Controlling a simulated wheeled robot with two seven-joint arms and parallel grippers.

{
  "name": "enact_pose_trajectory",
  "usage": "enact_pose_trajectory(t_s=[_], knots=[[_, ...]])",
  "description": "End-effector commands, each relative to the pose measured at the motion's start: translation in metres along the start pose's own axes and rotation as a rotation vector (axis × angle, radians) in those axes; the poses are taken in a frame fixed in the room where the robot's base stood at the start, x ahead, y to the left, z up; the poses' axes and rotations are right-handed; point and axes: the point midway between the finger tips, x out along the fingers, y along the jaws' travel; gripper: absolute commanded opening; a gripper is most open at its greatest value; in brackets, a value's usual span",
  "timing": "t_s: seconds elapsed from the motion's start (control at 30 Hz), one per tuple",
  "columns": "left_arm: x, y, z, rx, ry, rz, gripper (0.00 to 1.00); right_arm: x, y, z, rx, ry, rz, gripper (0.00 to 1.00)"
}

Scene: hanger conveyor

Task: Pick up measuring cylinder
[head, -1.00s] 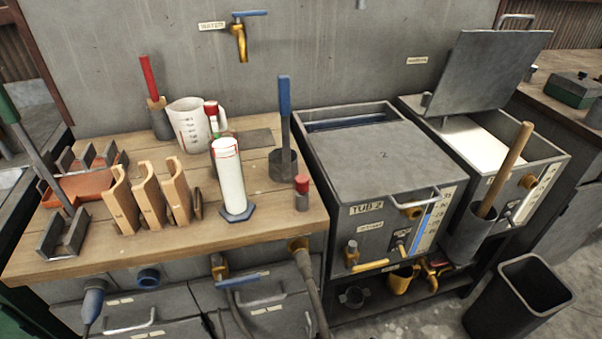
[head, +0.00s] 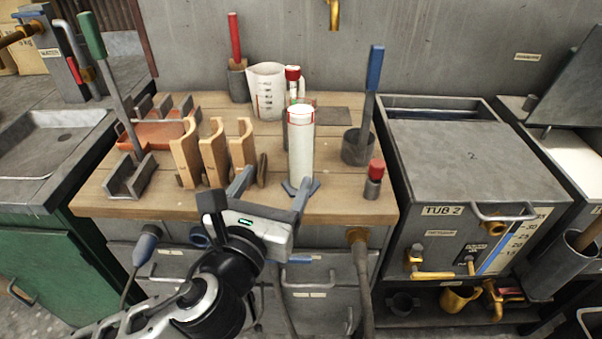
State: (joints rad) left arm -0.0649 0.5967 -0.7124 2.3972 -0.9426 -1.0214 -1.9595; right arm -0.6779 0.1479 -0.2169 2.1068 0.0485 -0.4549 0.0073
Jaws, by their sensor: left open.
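The measuring cylinder (head: 300,152) is a tall white tube with red markings near its top and a blue-grey foot. It stands upright on the wooden bench top (head: 122,208), near the front edge. My left gripper (head: 271,190) is open and empty, in front of the cylinder and low, with its fingers pointing toward the bench. Its right finger overlaps the cylinder's foot in the picture; I cannot tell whether they touch. Its left finger is left of the cylinder. My right gripper is not in view.
Wooden holders (head: 214,152) stand left of the cylinder. A measuring jug (head: 268,92) and a red-capped bottle (head: 292,78) are behind it. A pot with a blue-handled tool (head: 358,146) and a small red-topped item (head: 374,180) are to the right. Tub 2 (head: 450,150) stands further right.

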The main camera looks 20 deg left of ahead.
Motion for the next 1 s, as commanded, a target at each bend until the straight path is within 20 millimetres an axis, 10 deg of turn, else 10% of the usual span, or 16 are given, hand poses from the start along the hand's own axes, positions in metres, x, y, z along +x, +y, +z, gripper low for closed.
enact_pose_trajectory(t_s=[0.4,1.0], knots=[[0.083,0.000,0.002,0.005,-0.003,0.003,0.73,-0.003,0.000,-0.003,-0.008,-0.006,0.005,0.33],[0.149,-0.003,-0.002,0.004,0.000,0.003,0.73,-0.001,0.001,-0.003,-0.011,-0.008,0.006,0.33]])
